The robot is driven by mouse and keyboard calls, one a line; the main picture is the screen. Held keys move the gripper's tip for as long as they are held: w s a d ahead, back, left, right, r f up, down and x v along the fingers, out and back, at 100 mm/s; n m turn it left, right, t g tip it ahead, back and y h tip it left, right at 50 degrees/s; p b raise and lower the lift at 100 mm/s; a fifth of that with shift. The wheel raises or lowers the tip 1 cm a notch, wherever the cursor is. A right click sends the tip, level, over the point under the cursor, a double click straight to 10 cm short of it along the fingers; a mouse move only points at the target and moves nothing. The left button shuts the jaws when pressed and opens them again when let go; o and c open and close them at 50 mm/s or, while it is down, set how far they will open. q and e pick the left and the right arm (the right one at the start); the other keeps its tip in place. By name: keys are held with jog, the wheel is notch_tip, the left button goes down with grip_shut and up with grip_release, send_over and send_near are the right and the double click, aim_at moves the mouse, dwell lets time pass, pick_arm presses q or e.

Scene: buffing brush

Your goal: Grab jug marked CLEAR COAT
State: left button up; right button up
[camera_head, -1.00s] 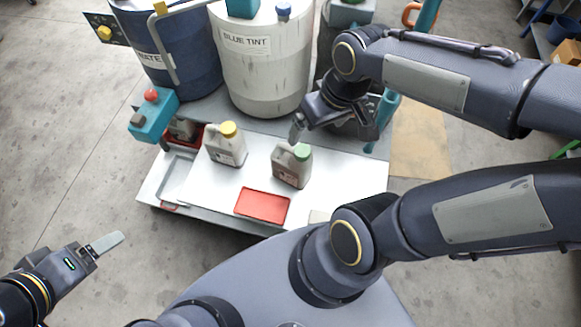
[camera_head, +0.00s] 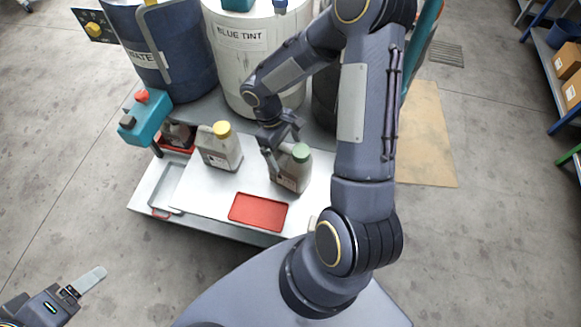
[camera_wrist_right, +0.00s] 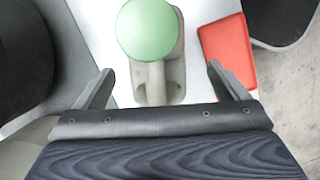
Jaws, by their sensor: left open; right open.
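A grey jug with a green cap (camera_head: 292,176) stands upright on the white bench top, and its label is too small to read. A second grey jug with a yellow cap (camera_head: 219,150) stands to its left, its label also unreadable. My right gripper (camera_head: 281,152) is open at the upper left side of the green-capped jug. In the right wrist view, the green cap (camera_wrist_right: 147,30) and grey handle lie ahead, between the lines of the two open fingers (camera_wrist_right: 160,82). The jug is not gripped. My left gripper (camera_head: 88,281) is open and empty at lower left, off the bench.
A red tray (camera_head: 258,211) lies on the bench in front of the jugs. A darker container (camera_head: 178,135) sits in another red tray at the left. The BLUE TINT drum (camera_head: 240,65) and a dark blue drum (camera_head: 180,55) stand behind. A teal box with a red button (camera_head: 147,117) is at left.

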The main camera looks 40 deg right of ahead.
aim_at(288, 158)
jog(key=x, duration=0.4)
jog(key=shift+w+d+f, duration=0.2)
jog(key=shift+w+f, duration=0.05)
jog(key=shift+c, duration=0.4)
jog(key=c, duration=1.9)
jog(key=shift+o, duration=0.2)
jog(key=shift+r, duration=0.15)
